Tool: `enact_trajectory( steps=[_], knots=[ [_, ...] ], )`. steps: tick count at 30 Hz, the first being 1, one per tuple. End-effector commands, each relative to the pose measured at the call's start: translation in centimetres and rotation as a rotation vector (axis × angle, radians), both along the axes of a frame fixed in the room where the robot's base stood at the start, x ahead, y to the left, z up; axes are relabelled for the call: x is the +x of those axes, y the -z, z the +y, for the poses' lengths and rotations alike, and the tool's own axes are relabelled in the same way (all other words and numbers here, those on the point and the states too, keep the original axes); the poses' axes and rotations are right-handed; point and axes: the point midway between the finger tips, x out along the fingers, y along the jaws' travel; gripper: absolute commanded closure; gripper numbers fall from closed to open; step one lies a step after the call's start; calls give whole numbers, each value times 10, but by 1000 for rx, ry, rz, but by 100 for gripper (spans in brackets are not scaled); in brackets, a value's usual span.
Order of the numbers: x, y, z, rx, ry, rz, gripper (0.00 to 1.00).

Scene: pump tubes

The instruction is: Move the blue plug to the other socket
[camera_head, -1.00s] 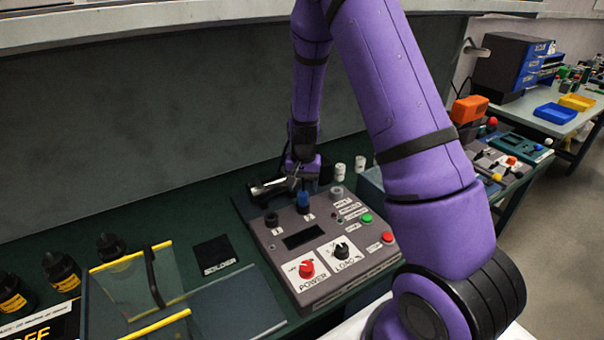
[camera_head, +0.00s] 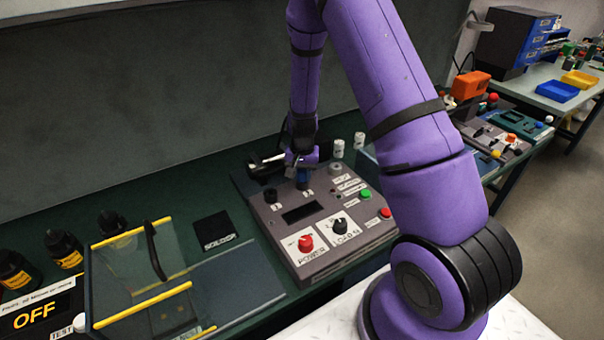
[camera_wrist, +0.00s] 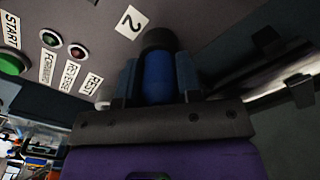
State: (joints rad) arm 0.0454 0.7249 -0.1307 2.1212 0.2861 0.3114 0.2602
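The blue plug (camera_head: 303,184) stands upright at the back of the grey control box (camera_head: 262,217). In the wrist view the blue plug (camera_wrist: 158,78) has a dark end at the panel, near a label "2" (camera_wrist: 130,20). My gripper (camera_head: 303,170) is over the plug from above. In the wrist view my gripper's two fingers (camera_wrist: 158,85) lie close along both sides of the plug, so it looks shut on it. A black round socket (camera_head: 270,196) is to the left of the plug on the same box. The plug's seat is partly hidden by the plug.
The box carries a red POWER knob (camera_head: 305,242), a black LOAD knob (camera_head: 340,225), a green button (camera_head: 366,194) and a red button (camera_head: 386,213). A grey round piece (camera_head: 335,168) is right of the plug. A clear-lidded case (camera_head: 140,270) is at left.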

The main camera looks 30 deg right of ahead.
Motion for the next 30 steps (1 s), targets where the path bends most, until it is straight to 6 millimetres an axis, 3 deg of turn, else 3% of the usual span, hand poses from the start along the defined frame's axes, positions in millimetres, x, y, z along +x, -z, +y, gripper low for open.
enact_trajectory(
  steps=[1,2,6,30],
  knots=[
    [0,0,0,0,0,0,91],
    [0,0,0,0,0,0,70],
    [0,0,0,0,0,0,100],
    [0,-8,0,-1,0,-1,100]
  ],
)
